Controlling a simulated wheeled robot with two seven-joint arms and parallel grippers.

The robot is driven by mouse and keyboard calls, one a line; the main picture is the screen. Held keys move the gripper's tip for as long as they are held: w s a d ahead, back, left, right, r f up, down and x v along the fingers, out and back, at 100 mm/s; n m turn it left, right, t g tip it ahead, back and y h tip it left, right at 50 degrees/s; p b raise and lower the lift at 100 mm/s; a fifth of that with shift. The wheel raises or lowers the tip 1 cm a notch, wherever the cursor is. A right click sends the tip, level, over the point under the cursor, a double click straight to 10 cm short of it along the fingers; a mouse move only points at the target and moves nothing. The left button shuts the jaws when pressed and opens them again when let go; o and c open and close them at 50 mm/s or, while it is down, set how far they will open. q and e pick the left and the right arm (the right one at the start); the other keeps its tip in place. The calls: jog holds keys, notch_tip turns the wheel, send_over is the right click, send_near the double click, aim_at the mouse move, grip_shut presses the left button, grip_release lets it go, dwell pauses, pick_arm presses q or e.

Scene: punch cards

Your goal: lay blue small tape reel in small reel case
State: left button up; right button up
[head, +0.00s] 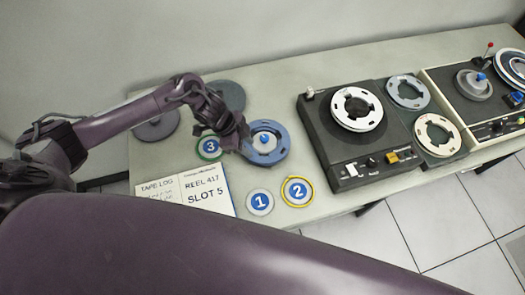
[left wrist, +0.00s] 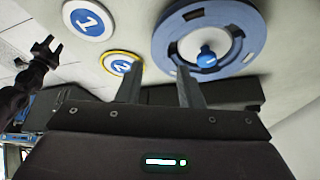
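The blue tape reel (head: 267,143) lies flat on the table, with a pale centre and a blue knob. It also shows in the left wrist view (left wrist: 238,58), just beyond my fingers. My left gripper (head: 240,143) is at the reel's left edge in the head view; in the left wrist view (left wrist: 158,88) its fingers are apart with nothing between them. My right gripper (left wrist: 46,48) shows small at the left of that view, its fingers seemingly apart. I cannot tell which thing is the small reel case; two dark grey round pieces (head: 229,96) (head: 156,128) lie behind my left arm.
Numbered discs 1 (head: 260,203), 2 (head: 298,191) and 3 (head: 209,148) lie near the reel. A tape log (head: 186,190) lies at the front left. A tape deck (head: 347,130) stands right of the reel, with loose white reels (head: 436,135) and another deck (head: 480,105) beyond.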

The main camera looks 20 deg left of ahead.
aim_at(261, 160)
pick_arm(q)
jog(key=b+x, duration=0.2)
jog(key=x, duration=0.1)
jog(key=shift+s+f+b, duration=0.25)
jog(key=shift+f+b, duration=0.05)
jog(key=shift+b, duration=0.1)
jog(key=x, duration=0.1)
jog(key=b+x, duration=0.2)
jog(key=shift+w+d+f, duration=0.15)
jog(key=shift+w+f, duration=0.15)
jog(key=shift+d+f+b, duration=0.2)
jog(key=shift+b, duration=0.25)
jog(key=shift+d+f, duration=0.15)
jog(key=shift+f, duration=0.15)
grip_shut()
pick_arm(e)
notch_tip(261, 160, down, 7)
jog(key=s, duration=0.1)
jog(key=shift+s+d+r, duration=0.15)
jog(key=shift+s+d, duration=0.1)
jog(key=shift+s, duration=0.1)
